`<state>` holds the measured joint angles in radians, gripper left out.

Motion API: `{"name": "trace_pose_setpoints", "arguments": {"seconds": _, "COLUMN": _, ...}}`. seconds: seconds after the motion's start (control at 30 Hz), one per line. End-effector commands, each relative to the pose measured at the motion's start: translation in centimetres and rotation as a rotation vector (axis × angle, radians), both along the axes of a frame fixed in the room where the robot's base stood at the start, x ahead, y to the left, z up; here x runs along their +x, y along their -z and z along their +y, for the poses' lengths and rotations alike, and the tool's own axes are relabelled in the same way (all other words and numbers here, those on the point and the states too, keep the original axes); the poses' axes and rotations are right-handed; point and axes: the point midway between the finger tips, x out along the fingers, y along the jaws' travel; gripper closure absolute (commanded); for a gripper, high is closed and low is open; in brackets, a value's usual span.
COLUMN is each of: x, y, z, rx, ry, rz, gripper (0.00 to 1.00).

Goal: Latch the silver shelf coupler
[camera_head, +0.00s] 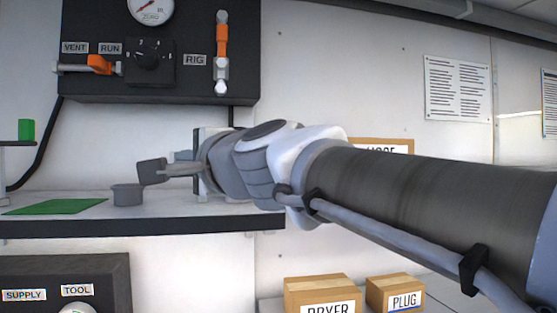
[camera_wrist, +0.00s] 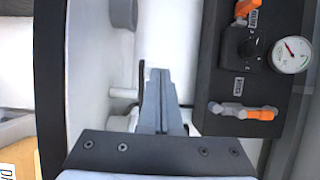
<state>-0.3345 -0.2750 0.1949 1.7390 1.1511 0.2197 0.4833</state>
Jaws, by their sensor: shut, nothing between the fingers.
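My gripper (camera_head: 155,171) reaches in from the right, just above the shelf. Its fingers are together with nothing between them, pointing left in the head view. The wrist view shows the closed fingers (camera_wrist: 160,73) close to the wall side of the shelf. The silver coupler (camera_wrist: 123,93) seems to be the pale grey round piece just left of the fingers in the wrist view. It is partly hidden by them and by a thin dark piece beside them. In the head view my gripper and wrist cover most of that spot. Whether its latch is open or closed cannot be told.
A grey cup-like ring (camera_head: 127,195) stands on the shelf (camera_head: 230,211) near the fingertips, with a green mat (camera_head: 58,206) to its left. A black panel (camera_head: 185,75) with a gauge, knob and orange-handled levers hangs above. Cardboard boxes (camera_head: 320,290) sit below right.

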Motion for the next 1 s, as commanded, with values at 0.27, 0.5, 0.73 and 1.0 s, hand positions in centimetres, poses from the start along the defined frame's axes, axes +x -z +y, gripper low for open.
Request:
{"name": "trace_pose_setpoints", "arguments": {"seconds": 0.27, "x": 0.2, "y": 0.1, "z": 1.6, "rx": -0.001, "ry": -0.008, "rz": 0.000, "gripper": 1.00}}
{"name": "trace_pose_setpoints", "arguments": {"seconds": 0.5, "x": 0.5, "y": 0.0, "z": 2.5, "rx": -0.001, "ry": -0.008, "rz": 0.001, "gripper": 1.00}}
{"name": "trace_pose_setpoints", "arguments": {"seconds": 0.73, "x": 0.8, "y": 0.0, "z": 2.9, "rx": -0.001, "ry": -0.008, "rz": 0.000, "gripper": 1.00}}
{"name": "trace_pose_setpoints", "arguments": {"seconds": 1.0, "x": 0.9, "y": 0.0, "z": 3.0, "rx": 0.000, "ry": -0.008, "rz": 0.000, "gripper": 1.00}}
